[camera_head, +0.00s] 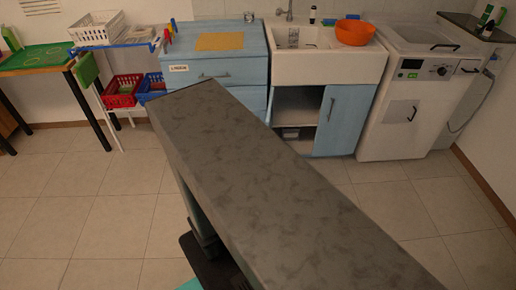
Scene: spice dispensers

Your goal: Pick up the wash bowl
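An orange wash bowl (354,32) stands at the back, on the right end of the white sink (300,68). It looks upright, with its open side up. Its base is partly lost against the sink rim, so I cannot tell exactly how it rests. My gripper does not show in this view, and nothing is seen touching the bowl.
A long grey mottled slab (270,180) crosses the foreground diagonally. A blue drawer cabinet (215,70) stands left of the sink, a white washing machine (410,110) right of it. The sink cupboard is partly open. Tiled floor (90,215) is clear at left.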

